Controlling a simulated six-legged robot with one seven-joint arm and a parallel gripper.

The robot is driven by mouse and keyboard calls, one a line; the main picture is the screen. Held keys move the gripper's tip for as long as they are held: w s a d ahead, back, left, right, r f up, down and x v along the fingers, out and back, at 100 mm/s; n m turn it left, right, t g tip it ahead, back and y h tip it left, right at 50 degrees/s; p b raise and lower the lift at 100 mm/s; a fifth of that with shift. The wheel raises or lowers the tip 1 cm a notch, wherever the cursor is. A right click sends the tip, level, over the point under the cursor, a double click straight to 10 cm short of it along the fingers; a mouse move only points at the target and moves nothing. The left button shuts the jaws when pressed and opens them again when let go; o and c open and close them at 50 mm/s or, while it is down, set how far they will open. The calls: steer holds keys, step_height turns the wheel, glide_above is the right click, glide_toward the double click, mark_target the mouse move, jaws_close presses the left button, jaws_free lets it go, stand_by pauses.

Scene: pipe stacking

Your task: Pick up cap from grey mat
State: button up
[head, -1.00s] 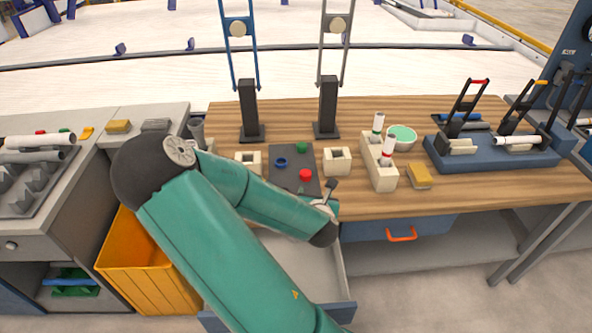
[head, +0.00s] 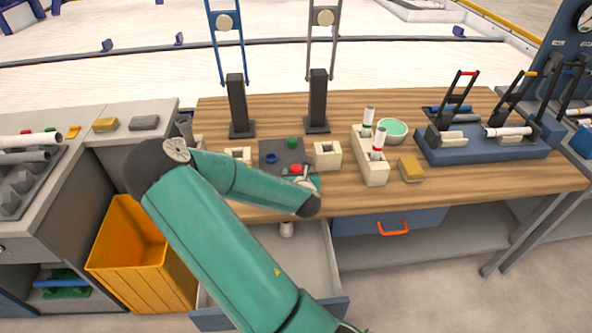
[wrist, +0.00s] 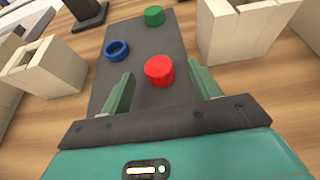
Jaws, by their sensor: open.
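The grey mat (head: 268,147) lies on the wooden table and also shows in the wrist view (wrist: 135,45). On it are a red cap (wrist: 159,71), a blue ring-like cap (wrist: 116,50) and a green cap (wrist: 153,16). In the head view the red cap (head: 296,169) is partly covered by my gripper, while the blue cap (head: 271,158) and green cap (head: 291,142) show behind it. My gripper (wrist: 160,90) is open and empty, its fingers on either side of the view of the red cap. I cannot tell whether they touch it.
Cream blocks (head: 327,154) stand beside the mat. A cream holder (head: 372,165) with white tubes, a yellow sponge (head: 411,168) and a green bowl (head: 393,130) are to the right. Two dark stands (head: 238,105) are behind. An open drawer (head: 320,265) lies below the table front.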

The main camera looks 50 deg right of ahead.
mark_target(296, 168)
steer(key=x, duration=0.4)
steer(key=shift+w+f, duration=0.15)
steer(key=c, duration=1)
steer(key=shift+c, duration=0.2)
